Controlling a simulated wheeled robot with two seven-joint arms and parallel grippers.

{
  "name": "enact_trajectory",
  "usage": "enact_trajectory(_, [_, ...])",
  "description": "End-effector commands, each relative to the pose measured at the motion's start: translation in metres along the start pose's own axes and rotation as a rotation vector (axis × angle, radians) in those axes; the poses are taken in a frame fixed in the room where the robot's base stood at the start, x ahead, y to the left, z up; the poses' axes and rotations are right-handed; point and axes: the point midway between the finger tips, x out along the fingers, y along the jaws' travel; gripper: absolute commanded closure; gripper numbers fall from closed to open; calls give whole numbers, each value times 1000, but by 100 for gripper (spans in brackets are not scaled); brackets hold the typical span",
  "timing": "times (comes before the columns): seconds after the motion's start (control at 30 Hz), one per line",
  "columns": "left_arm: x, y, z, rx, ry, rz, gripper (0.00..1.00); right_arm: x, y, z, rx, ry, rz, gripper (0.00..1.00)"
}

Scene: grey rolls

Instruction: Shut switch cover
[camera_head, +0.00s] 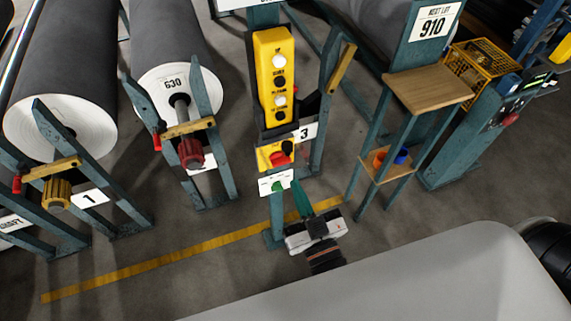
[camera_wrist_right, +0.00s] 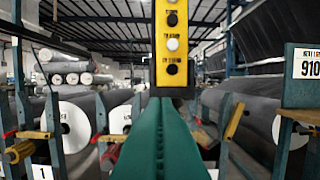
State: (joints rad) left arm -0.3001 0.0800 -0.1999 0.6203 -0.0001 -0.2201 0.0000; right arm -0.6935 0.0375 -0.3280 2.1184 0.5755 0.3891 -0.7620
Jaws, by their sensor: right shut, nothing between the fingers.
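A tall yellow control box (camera_head: 274,80) with white and black buttons stands on a teal post. Below it is a smaller yellow switch box (camera_head: 264,158) with a red knob (camera_head: 280,158) and a dark part beside it. A white plate (camera_head: 275,183) with a green spot sits just under it. I cannot tell which part is the cover or how far it stands open. My right gripper (camera_head: 298,186) is shut and empty, its teal fingers pointing up just below and right of the switch box. In the right wrist view the fingers (camera_wrist_right: 160,130) hide the switch box; the control box shows above.
A wooden-topped stand (camera_head: 428,88) with small red and blue cups on its lower shelf is to the right. Large grey rolls (camera_head: 62,65) on teal frames stand to the left. A yellow floor line (camera_head: 150,268) crosses open floor.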

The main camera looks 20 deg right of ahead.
Motion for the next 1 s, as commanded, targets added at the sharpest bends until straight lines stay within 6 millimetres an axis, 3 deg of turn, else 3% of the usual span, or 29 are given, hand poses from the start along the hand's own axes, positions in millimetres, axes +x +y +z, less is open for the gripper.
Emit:
enact_trajectory(0.17, [-7,0,1,0,0,0,64,21,-1,5,1,-8,-4,100])
enact_trajectory(0.57, [-29,0,3,0,0,0,64,104,0,5,1,-6,-2,100])
enact_trajectory(0.6, [-24,0,2,0,0,0,64,97,0,-10,-3,2,4,100])
enact_trajectory(0.7, [-23,0,2,0,0,0,64,91,0,-23,-3,0,3,100])
enact_trajectory(1.0, [-22,0,2,0,0,0,64,86,0,-37,1,-3,1,100])
